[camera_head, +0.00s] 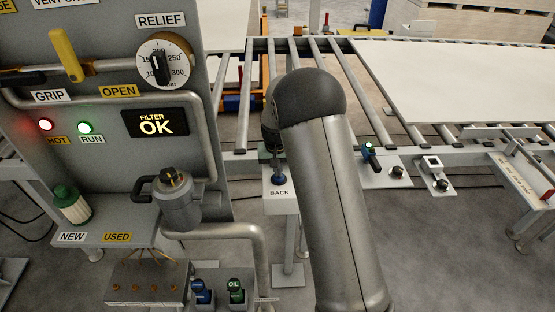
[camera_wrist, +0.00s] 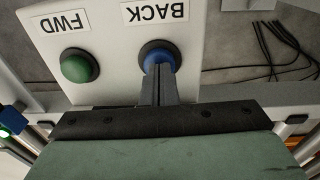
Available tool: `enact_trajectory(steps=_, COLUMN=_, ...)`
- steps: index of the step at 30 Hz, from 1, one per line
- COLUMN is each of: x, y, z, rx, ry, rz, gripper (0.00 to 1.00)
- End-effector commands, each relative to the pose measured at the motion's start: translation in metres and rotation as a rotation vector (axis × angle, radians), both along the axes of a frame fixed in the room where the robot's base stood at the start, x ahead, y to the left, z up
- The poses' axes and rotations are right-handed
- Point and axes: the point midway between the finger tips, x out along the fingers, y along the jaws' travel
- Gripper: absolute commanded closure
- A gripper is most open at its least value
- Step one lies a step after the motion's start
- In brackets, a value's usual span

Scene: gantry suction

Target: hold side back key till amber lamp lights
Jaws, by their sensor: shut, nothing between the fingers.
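The side back key is a blue round button (camera_wrist: 157,56) in a black ring on a pale panel (camera_wrist: 112,20), beside an upside-down BACK label. My gripper (camera_wrist: 160,68) is shut and empty. Its fingertips overlap the lower part of the blue key in the wrist view and appear to be at its face; how far it is pressed I cannot tell. In the head view the blue key (camera_head: 278,179) shows above its BACK label, and my arm hides much of the gripper. I make out no lit amber lamp in either view.
A green button (camera_wrist: 78,66) marked FWD sits beside the blue key. In the head view a blue device with a green light (camera_head: 369,151) is on the rail right of my arm. The grey control panel (camera_head: 110,65) stands left, with red and green lamps lit.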

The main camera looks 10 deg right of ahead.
Motion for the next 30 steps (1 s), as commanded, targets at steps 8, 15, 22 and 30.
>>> enact_trajectory(steps=8, x=0.0, y=0.0, z=-0.004, rx=0.0, ry=0.0, rz=0.0, gripper=1.0)
enact_trajectory(steps=15, x=0.0, y=0.0, z=-0.014, rx=0.0, ry=0.001, rz=0.0, gripper=1.0)
enact_trajectory(steps=22, x=0.0, y=-0.001, z=-0.029, rx=0.0, ry=0.003, rz=0.0, gripper=1.0)
enact_trajectory(steps=30, x=-0.002, y=-0.001, z=-0.032, rx=0.0, ry=0.009, rz=-0.001, gripper=1.0)
